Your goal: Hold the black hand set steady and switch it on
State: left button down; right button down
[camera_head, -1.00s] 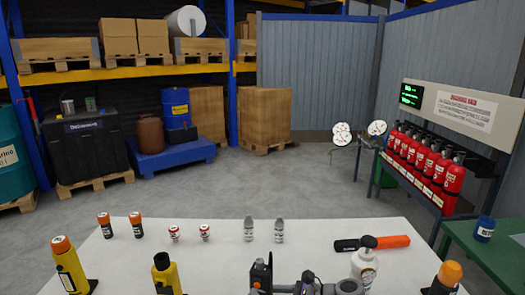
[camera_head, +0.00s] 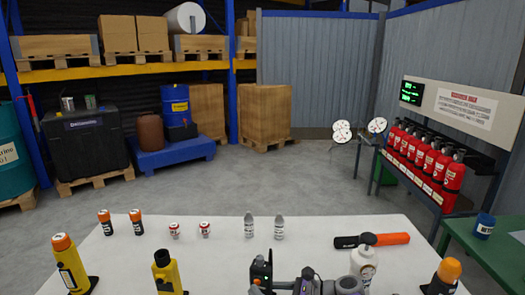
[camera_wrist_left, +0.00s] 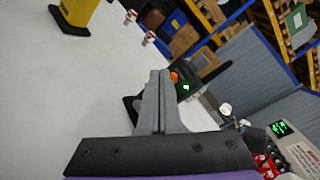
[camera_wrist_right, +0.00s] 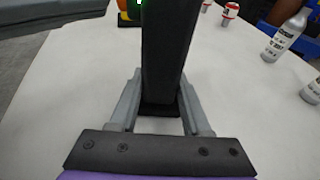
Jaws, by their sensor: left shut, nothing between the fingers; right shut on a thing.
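The black hand set (camera_head: 260,270) stands upright at the table's near edge in the head view, with a stub on top. In the left wrist view the hand set (camera_wrist_left: 188,80) shows an orange knob and a lit green spot. My right gripper (camera_wrist_right: 158,100) is shut on the hand set (camera_wrist_right: 165,55), one finger on each side. In the left wrist view the left gripper's fingers (camera_wrist_left: 158,85) are together and empty, close to the hand set. Whether they touch it I cannot tell.
Small cans (camera_head: 174,231) and grey bottles (camera_head: 249,227) stand farther back. The table's middle is clear.

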pick_arm(q)
jog(key=shift+s, duration=0.2)
jog(key=shift+s+a, duration=0.3)
jog(key=shift+s, duration=0.65)
jog(key=shift+s+a, duration=0.35)
jog(key=shift+s, duration=0.55)
jog(key=shift+s+a, duration=0.3)
jog(key=shift+s, duration=0.65)
pick_arm(e)
jog(key=shift+c, duration=1.4)
grip_release()
